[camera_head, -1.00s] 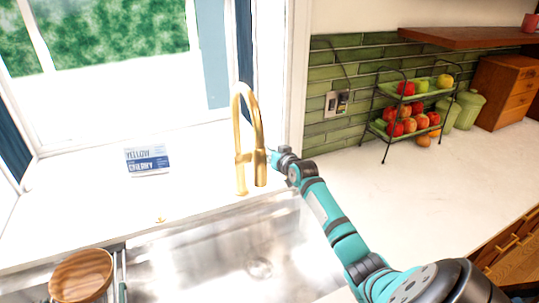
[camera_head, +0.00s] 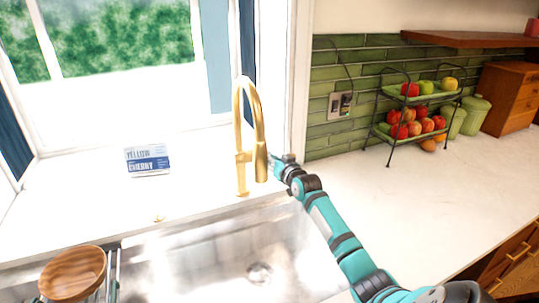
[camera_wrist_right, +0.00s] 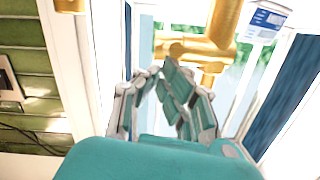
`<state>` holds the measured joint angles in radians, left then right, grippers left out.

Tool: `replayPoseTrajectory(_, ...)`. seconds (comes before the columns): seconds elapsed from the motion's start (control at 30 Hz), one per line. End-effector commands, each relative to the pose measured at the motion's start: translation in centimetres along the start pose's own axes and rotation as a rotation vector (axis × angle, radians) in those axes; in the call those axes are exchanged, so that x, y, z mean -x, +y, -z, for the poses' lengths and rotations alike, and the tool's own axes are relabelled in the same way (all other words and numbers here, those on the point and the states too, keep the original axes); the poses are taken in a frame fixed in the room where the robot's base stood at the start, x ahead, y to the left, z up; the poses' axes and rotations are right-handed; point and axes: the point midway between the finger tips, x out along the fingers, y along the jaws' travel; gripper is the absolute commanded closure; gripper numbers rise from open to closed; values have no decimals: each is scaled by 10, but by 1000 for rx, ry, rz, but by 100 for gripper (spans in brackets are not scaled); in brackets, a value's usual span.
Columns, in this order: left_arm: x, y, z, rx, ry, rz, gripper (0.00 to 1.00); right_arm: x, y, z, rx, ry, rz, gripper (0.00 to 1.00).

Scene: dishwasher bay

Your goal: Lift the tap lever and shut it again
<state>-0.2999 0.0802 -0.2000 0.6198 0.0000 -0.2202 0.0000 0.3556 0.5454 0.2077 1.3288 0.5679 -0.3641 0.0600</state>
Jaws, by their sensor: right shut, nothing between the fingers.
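The gold tap (camera_head: 239,130) stands upright behind the sink, with its arched spout and spray head (camera_head: 261,162). My right gripper (camera_head: 280,163) is just right of the spray head, at about its height. Its fingers are small and partly hard to make out there. In the right wrist view my right gripper (camera_wrist_right: 165,70) has its fingertips together with nothing between them. The gold tap's body and a short side piece (camera_wrist_right: 195,49) show just beyond the tips. I cannot tell whether they touch, nor make out the lever's position clearly. My left gripper is not in view.
The steel sink (camera_head: 195,262) lies in front. A wooden bowl (camera_head: 72,272) is at lower left. A blue and white box (camera_head: 147,159) stands on the sill. A two-tier fruit rack (camera_head: 391,150) stands right. The counter (camera_head: 340,188) between is mostly clear.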

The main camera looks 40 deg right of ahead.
Motion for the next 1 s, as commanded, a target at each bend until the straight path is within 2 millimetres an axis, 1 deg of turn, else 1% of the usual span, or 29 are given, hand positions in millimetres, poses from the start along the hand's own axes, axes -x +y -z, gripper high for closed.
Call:
replayPoseTrajectory(0.03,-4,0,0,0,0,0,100,0,1,-2,0,1,0,100)
replayPoseTrajectory(0.13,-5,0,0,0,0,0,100,1,1,-4,0,0,0,100)
replayPoseTrajectory(0.77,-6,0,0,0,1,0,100,1,1,-6,0,-1,0,100)
replayPoseTrajectory(0.87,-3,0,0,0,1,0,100,2,1,-3,0,-1,0,100)
replayPoseTrajectory(0.97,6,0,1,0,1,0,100,1,-2,8,0,0,0,100)
replayPoseTrajectory(1.0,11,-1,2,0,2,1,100,1,-4,14,0,0,1,100)
